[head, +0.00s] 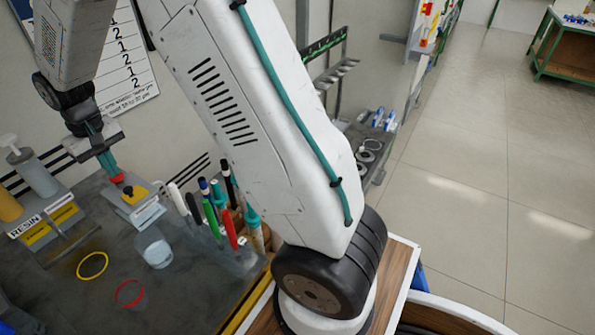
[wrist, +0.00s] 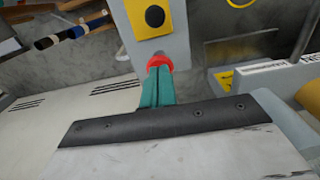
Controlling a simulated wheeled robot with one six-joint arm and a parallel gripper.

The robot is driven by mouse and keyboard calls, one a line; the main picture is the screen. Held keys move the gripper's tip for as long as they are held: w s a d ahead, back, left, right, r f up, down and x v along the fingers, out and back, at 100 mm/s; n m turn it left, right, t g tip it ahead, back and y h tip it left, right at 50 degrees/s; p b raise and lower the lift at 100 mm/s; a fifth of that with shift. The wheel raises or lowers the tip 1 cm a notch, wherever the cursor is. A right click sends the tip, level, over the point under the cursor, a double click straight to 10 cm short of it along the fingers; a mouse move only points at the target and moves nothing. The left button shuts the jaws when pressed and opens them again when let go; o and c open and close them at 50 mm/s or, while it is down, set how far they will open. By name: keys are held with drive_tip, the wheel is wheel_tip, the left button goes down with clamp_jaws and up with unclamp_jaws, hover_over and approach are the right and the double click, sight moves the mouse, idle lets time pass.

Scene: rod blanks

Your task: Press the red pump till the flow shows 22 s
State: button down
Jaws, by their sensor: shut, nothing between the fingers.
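The red pump (head: 117,178) is a small red cap at the back end of a grey block (head: 145,216) with a yellow panel and a dark knob. My gripper (head: 112,170) has its teal fingers together and points down at the red cap, with the tips at or touching it. In the wrist view the shut fingers (wrist: 158,80) meet the red cap (wrist: 160,61), and the yellow panel (wrist: 150,18) lies just beyond. The tips partly hide the cap, so I cannot tell how far it is pressed. No flow reading is legible.
A clear cup (head: 154,250) stands in front of the block. A yellow ring (head: 92,265) and a red ring (head: 129,293) lie on the dark bench. The resin dispenser (head: 44,220) is at left; several pens (head: 210,213) stand at right.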

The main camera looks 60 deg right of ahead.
drive_tip(key=shift+r, duration=1.8)
drive_tip(key=shift+f, duration=0.15)
drive_tip(key=shift+f, duration=1.75)
drive_tip(key=shift+r, duration=1.9)
drive_tip(key=shift+r, duration=3)
